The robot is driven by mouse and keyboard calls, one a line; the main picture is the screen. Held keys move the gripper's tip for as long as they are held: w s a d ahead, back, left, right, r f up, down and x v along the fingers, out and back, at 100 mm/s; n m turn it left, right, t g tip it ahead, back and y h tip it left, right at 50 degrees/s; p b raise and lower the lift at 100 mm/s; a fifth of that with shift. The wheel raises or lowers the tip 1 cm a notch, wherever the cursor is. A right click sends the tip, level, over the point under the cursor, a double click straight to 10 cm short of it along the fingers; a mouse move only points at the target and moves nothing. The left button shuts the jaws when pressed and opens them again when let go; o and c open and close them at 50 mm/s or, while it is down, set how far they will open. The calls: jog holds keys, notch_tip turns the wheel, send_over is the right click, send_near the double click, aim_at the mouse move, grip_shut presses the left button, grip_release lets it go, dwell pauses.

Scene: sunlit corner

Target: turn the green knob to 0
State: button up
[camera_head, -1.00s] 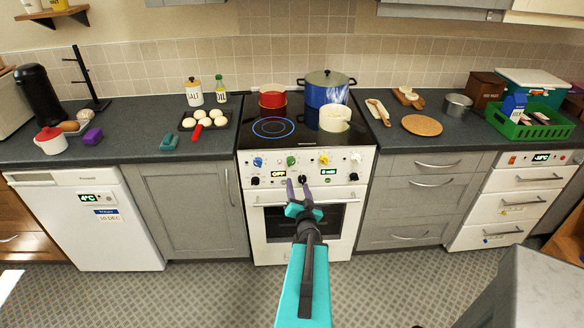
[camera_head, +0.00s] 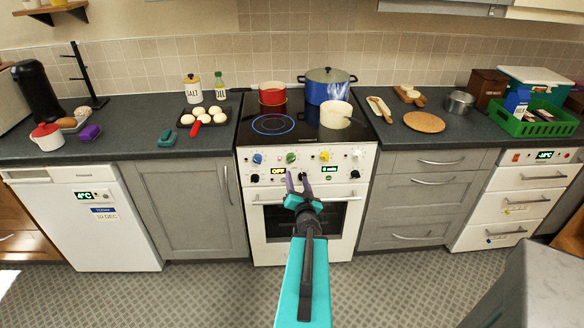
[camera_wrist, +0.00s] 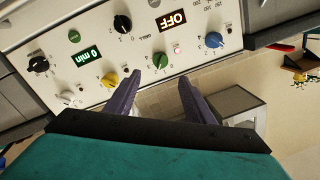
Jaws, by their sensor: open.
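The green knob (camera_head: 291,158) sits in the upper row of the white oven's front panel, between the blue knob (camera_head: 257,159) and the yellow knob (camera_head: 324,156). My gripper (camera_head: 297,177) is open and empty in front of the panel, a little below the green knob in the head view. In the wrist view the panel is upside down. There the green knob (camera_wrist: 160,60) lies just beyond the gap between my two purple fingertips (camera_wrist: 159,79), with no clear contact. Small marks surround the knob; I cannot tell which one it points to.
The oven display (camera_head: 278,171) reads OFF and the timer display (camera_wrist: 86,57) reads 0 min. A black knob (camera_wrist: 122,23) is close to the green one. On the hob stand a red pot (camera_head: 272,95), a blue pot (camera_head: 328,88) and a steaming cream pan (camera_head: 335,115).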

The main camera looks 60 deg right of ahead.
aim_at(292, 161)
jog(key=shift+b+x, duration=1)
jog(key=shift+x, duration=4.8)
jog(key=c, duration=1.1)
jog(key=shift+a, duration=0.2)
jog(key=shift+d, duration=0.15)
